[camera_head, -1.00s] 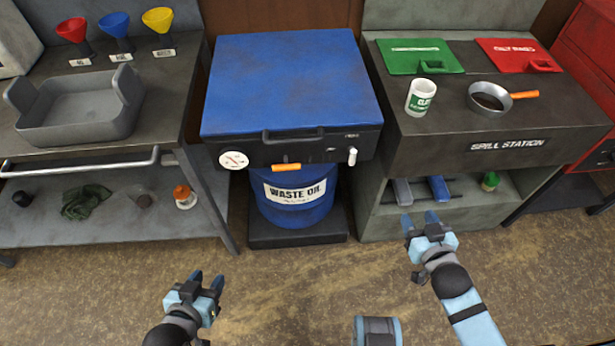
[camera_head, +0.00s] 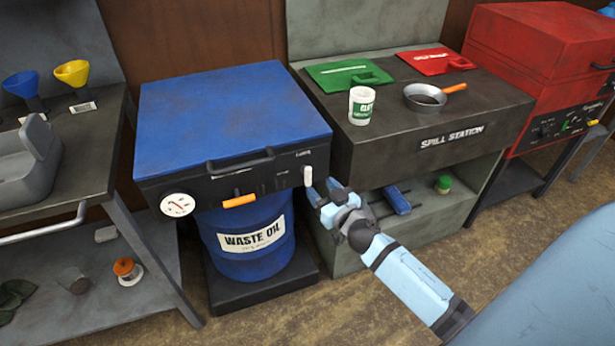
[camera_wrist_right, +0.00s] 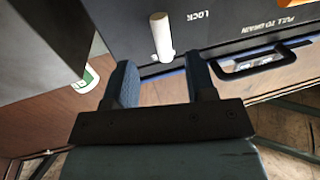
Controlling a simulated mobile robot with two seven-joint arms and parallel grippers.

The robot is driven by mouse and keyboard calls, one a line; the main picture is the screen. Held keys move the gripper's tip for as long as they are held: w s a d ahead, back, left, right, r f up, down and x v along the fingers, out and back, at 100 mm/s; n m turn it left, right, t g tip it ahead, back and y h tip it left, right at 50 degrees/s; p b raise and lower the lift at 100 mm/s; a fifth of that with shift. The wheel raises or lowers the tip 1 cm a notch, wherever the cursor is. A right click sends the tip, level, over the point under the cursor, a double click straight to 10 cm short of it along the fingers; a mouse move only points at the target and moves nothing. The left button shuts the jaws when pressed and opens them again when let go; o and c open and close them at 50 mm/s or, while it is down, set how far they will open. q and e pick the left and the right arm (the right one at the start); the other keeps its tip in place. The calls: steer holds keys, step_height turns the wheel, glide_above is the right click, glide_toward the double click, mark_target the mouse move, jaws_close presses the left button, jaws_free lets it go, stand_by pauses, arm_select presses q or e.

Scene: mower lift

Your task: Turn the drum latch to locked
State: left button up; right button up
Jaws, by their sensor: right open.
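The blue-lidded waste oil drum unit (camera_head: 235,110) has a black front panel. The drum latch is a short white handle (camera_head: 307,176) at the right end of that panel, hanging roughly vertical; it also shows in the right wrist view (camera_wrist_right: 162,36), near an upside-down LOCK label (camera_wrist_right: 199,16). My right gripper (camera_head: 322,190) is open, just below and right of the latch. In the wrist view its fingers (camera_wrist_right: 163,75) are spread either side of the handle's line, with the handle just beyond the tips and nothing between them. My left gripper is out of view.
An orange pull handle (camera_head: 239,201) and a round gauge (camera_head: 177,205) sit left of the latch. The spill station (camera_head: 440,125), with a white cup (camera_head: 361,105) and a pan (camera_head: 425,97), stands close on the right. A grey workbench (camera_head: 75,175) is on the left.

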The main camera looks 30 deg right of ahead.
mark_target(309, 176)
steer(key=w, duration=0.6)
steer(key=shift+w+d, duration=0.1)
steer(key=shift+w, duration=0.05)
steer(key=shift+c, duration=0.2)
steer(key=c, duration=0.9)
